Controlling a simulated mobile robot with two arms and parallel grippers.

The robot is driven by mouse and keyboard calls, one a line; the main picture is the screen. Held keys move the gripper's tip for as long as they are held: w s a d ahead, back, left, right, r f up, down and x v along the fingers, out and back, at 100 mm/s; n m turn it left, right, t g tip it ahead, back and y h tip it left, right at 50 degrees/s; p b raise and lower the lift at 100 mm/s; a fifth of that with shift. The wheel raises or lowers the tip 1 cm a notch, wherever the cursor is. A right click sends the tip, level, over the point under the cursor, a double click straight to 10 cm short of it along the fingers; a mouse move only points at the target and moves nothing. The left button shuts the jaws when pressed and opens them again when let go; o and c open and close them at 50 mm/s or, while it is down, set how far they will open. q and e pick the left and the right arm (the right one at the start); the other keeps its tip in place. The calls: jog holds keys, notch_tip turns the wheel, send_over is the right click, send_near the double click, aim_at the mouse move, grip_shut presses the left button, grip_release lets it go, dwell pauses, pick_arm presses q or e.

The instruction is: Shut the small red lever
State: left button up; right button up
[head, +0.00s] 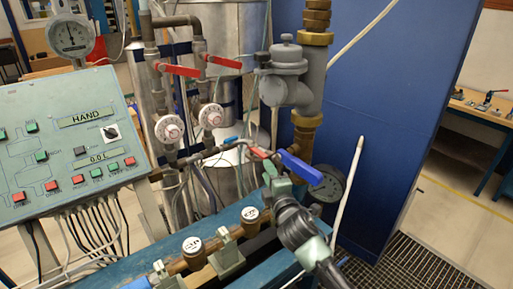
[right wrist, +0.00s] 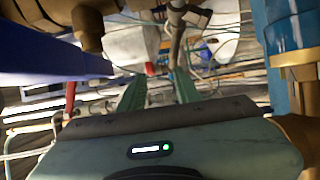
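The small red lever (head: 258,152) sits on the thin dark pipe in the middle of the head view, just left of the blue lever (head: 300,167). My right gripper (head: 270,167) comes up from the lower right, with its fingers close to the small red lever; contact cannot be told. In the right wrist view, the two green fingers (right wrist: 160,80) stand apart with nothing clearly held. A small red spot, probably the lever (right wrist: 149,69), shows just beyond and between their tips. My left gripper is not in view.
Two larger red levers (head: 178,69) (head: 222,61) sit on the upright pipes above. A grey control panel (head: 75,145) stands at left. A blue beam (head: 180,250) runs below.

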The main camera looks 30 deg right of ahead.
aim_at(262, 155)
jog(key=p+x, duration=0.1)
jog(key=x, duration=0.1)
jog(key=r+p+x, duration=0.1)
jog(key=x, duration=0.2)
jog(key=shift+w+r, duration=0.15)
jog(key=shift+w, duration=0.2)
jog(key=shift+w+d, duration=0.1)
jog(key=shift+w, duration=0.3)
jog(key=shift+s, duration=0.1)
jog(key=c, duration=0.4)
grip_shut()
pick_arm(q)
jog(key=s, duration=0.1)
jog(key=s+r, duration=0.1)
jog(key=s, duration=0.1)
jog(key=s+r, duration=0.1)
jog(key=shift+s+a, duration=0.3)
